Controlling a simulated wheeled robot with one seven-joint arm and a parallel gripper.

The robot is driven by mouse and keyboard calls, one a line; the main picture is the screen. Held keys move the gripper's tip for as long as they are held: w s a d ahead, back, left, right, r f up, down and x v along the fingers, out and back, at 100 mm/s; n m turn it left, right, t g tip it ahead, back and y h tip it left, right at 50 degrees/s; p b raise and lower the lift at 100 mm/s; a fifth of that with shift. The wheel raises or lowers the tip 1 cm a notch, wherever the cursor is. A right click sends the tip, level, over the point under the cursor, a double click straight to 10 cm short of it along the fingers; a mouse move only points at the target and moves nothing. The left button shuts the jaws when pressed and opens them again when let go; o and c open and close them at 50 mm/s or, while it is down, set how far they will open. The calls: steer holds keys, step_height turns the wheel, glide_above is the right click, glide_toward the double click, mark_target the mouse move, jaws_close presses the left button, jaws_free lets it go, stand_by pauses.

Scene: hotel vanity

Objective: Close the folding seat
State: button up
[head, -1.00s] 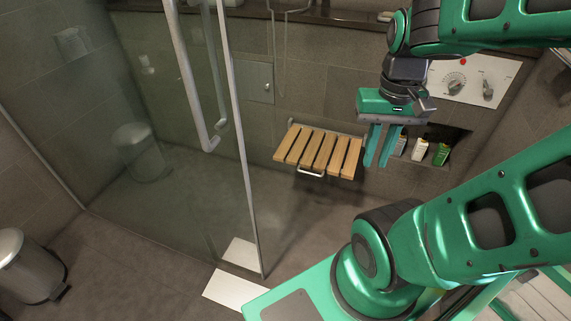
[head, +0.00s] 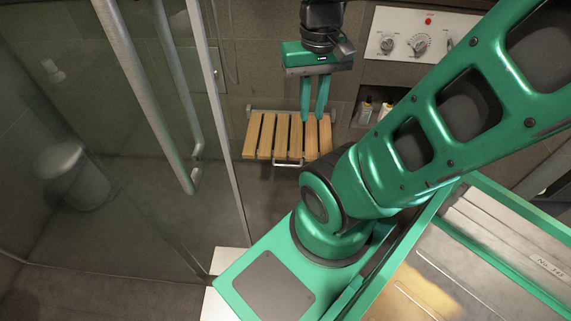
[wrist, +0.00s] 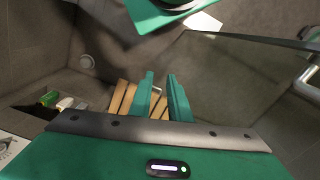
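The folding seat (head: 267,136) has wooden slats and is mounted on the shower wall. It is folded down, with its slats lying flat and a metal bar at its front edge. My gripper (head: 313,116) points down over the right part of the seat in the head view, its two green fingers apart with nothing seen between them. In the wrist view, my gripper (wrist: 160,92) is in front of the seat slats (wrist: 122,98) and partly hides them. I cannot tell whether the fingers touch the slats.
A glass shower door with a long metal handle (head: 190,175) stands to the left of the seat. A control panel (head: 415,38) is on the wall to the right, above a niche with bottles (head: 366,110). A bin (head: 72,175) shows through the glass.

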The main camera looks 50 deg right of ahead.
mark_target(290, 166)
steer(key=w+d+f+m+y, duration=0.1)
steer(key=w+d+f+y, duration=0.1)
steer(key=w+d+f, duration=0.65)
steer(key=w+d+f+m+y, duration=0.1)
steer(key=w+d+f+y, duration=0.3)
steer(key=f, duration=0.7)
steer(key=s+d+f+m+t, duration=0.15)
steer(key=f+m+t, duration=0.3)
steer(key=f, duration=0.55)
steer(key=w+d+f+m+t, duration=0.1)
steer(key=d+f+m+t, duration=0.3)
steer(key=f, duration=0.6)
steer(key=s+f+m+t, duration=0.1)
steer(key=f+m+t, duration=0.2)
steer(key=f+t, duration=0.5)
steer(key=w+a+f, duration=0.1)
steer(key=w, duration=0.2)
steer(key=w+a+f+g, duration=0.1)
steer(key=w, duration=0.2)
steer(key=w+a+f+g, duration=0.1)
steer(key=w+a+f, duration=0.1)
steer(key=w, duration=0.1)
steer(key=shift+w, duration=0.15)
steer(key=shift+r, duration=0.1)
jaws_close()
